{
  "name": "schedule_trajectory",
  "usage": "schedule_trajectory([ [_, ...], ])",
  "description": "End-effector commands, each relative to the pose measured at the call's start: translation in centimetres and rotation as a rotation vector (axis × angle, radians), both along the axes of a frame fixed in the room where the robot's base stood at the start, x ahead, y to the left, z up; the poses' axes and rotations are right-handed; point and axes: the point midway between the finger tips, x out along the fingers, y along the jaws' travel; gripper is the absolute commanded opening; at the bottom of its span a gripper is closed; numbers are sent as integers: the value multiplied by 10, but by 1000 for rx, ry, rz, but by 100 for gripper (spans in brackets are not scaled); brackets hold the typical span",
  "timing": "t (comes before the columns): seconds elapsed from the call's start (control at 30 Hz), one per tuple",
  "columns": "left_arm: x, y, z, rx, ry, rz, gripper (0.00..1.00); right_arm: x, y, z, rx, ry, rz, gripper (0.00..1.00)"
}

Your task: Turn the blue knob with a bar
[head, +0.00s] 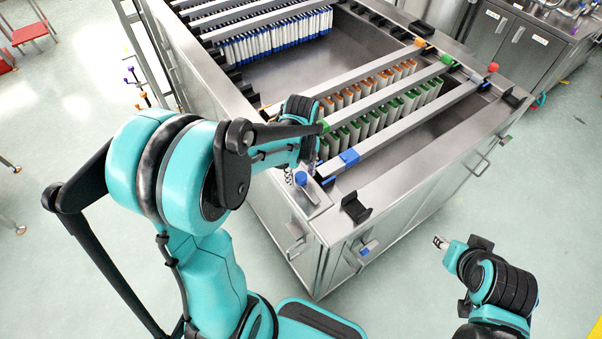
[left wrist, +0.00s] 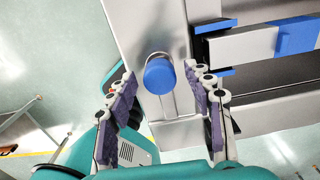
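A blue knob (head: 301,178) stands on the near-left corner of the steel cabinet. In the left wrist view the knob (left wrist: 160,75) has a round blue cap, with a metal bar beside and below it. My left gripper (left wrist: 159,76) is open, its purple-padded fingers on either side of the knob in the picture, with gaps on both sides. I cannot tell whether the fingertips reach down to its height. In the head view my left arm's wrist partly hides this gripper. My right gripper (head: 440,242) is off the cabinet at lower right; its opening is unclear.
The steel cabinet (head: 400,200) holds racks of orange, green and blue-marked strips under long bars. A bar with a blue block (head: 349,157) lies right of the knob. A blue-marked latch (head: 365,249) is on the front face.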

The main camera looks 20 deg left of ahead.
Motion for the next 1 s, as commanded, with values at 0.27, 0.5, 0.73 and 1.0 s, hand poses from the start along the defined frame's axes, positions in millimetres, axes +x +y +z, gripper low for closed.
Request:
schedule_trajectory([
  [0.27, 0, 0, 16, 0, 0, 1, 52, 0, 0, 0, 0, 0, 0, 40],
  [0.5, -1, 0, 67, 0, 0, 0, 52, 0, 0, 0, 0, 0, 0, 40],
  [0.73, 0, 0, 107, 0, 0, 0, 52, 0, 0, 0, 0, 0, 0, 40],
  [1.0, 0, 0, 120, 0, 0, 0, 52, 0, 0, 0, 0, 0, 0, 40],
])
